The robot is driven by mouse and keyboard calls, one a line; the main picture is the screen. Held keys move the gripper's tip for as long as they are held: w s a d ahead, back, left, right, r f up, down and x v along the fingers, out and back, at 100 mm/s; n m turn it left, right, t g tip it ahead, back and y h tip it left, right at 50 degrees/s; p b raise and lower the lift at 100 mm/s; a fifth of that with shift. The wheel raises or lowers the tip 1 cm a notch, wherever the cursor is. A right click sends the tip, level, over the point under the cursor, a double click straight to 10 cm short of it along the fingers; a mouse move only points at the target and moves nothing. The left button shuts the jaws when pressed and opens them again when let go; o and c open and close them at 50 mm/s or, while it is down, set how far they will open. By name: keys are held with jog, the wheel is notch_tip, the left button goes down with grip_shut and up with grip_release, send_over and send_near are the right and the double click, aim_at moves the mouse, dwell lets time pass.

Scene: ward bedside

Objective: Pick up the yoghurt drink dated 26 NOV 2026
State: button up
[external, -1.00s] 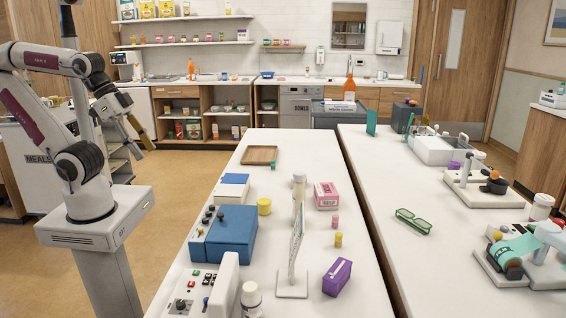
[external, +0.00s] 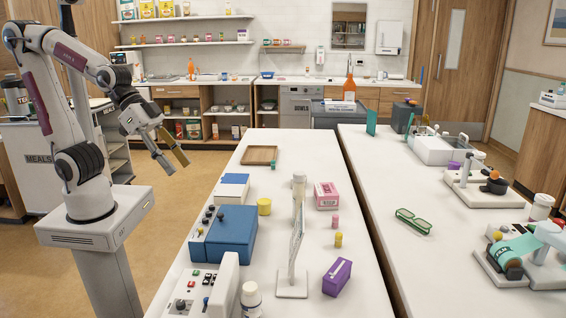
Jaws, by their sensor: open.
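My gripper (external: 175,165) is open and empty in the external view. It hangs in the air over the floor, left of the long white table (external: 240,147), apart from everything on it. No date can be read in this view, so I cannot tell which thing is the yoghurt drink dated 26 NOV 2026. Small containers on the table include a pink one (external: 335,222), a yellow one (external: 338,240) and a teal one (external: 273,165). A white bottle (external: 251,302) stands at the near edge, partly cut off by the frame.
A blue box (external: 231,238), a yellow tub (external: 264,206), a clear stand (external: 293,286), a pink box (external: 327,195) and a purple box (external: 337,277) are on the table. A brown tray (external: 260,149) lies at its far end. A second white table (external: 382,205) is at right.

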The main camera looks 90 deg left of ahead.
jog(key=w+d+f+t, duration=0.1)
jog(key=w+d+f, duration=0.2)
jog(key=w+d, duration=0.1)
jog(key=w+d+f+t+h, duration=0.1)
jog(key=w+d+f, duration=0.2)
jog(key=w+d, duration=0.2)
jog(key=w+d+f+t, duration=0.1)
jog(key=w+d+f, duration=0.2)
jog(key=w+d, duration=0.2)
jog(key=shift+w+d+f+m, duration=0.1)
jog(key=shift+d+m, duration=0.1)
jog(key=shift+d, duration=0.5)
jog(key=shift+w+d+f+m, duration=0.1)
jog(key=shift+d+m, duration=0.1)
jog(key=shift+d, duration=0.5)
jog(key=t, duration=0.2)
send_near(245, 288)
jog(key=w, duration=0.2)
jog(key=shift+w+a, duration=0.15)
jog(key=shift+w, duration=0.2)
jog(key=shift+d+f+m+t, duration=0.3)
jog(key=shift+d+f, duration=0.3)
jog(key=shift+f, duration=0.15)
jog(key=shift+x, duration=1.25)
jog(key=shift+a, duration=0.1)
jog(key=shift+f, duration=0.1)
